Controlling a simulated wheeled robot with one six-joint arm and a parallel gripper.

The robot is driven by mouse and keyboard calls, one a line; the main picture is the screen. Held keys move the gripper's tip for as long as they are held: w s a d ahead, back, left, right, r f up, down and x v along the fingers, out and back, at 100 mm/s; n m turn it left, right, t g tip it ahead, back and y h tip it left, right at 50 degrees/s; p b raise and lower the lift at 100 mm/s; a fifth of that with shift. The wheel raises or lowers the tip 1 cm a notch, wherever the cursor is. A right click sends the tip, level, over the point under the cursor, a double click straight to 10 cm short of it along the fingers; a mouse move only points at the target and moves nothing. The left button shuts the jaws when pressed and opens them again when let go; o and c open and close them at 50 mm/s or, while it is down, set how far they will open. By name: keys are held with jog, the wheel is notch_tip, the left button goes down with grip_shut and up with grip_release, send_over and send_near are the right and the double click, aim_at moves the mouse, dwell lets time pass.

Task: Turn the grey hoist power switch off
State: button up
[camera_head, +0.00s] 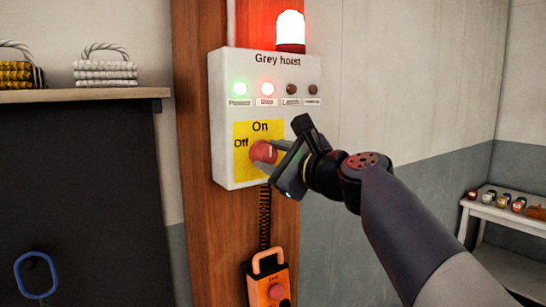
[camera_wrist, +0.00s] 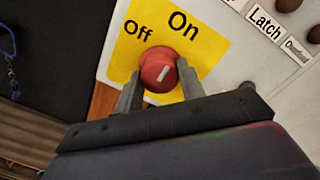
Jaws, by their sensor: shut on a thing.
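The grey hoist power switch is a round red knob (camera_head: 263,152) on a yellow plate (camera_head: 243,170) marked On above and Off to the left. It also shows in the wrist view (camera_wrist: 156,68). Its white mark slants up and right there, in line with the word On. My gripper (camera_wrist: 160,80) is shut on the knob, one finger on each side. In the head view my gripper (camera_head: 265,154) reaches it from the right and hides part of its right side.
The control box (camera_head: 222,125) is on a wooden post. Its green and red lamps glow; two others are dark. A red beacon (camera_head: 290,28) is lit on top. An orange pendant (camera_head: 258,290) hangs below. A shelf (camera_head: 90,96) juts out left; a white table (camera_head: 500,218) stands right.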

jog(key=c, duration=0.3)
jog(key=shift+c, duration=0.2)
jog(key=shift+f, duration=0.1)
jog(key=n+b, duration=0.2)
jog(key=n, duration=0.1)
jog(key=shift+n, duration=0.4)
jog(key=n+b, duration=0.2)
jog(key=n, duration=0.2)
jog(key=n+b, duration=0.2)
jog(key=n, duration=0.2)
jog(key=shift+a+n+h, duration=0.1)
jog(key=shift+n+h, duration=0.3)
jog(key=n+b, duration=0.2)
jog(key=n, duration=0.2)
jog(key=shift+h, duration=0.3)
jog(key=shift+n+b, duration=0.3)
jog(key=shift+n, duration=0.1)
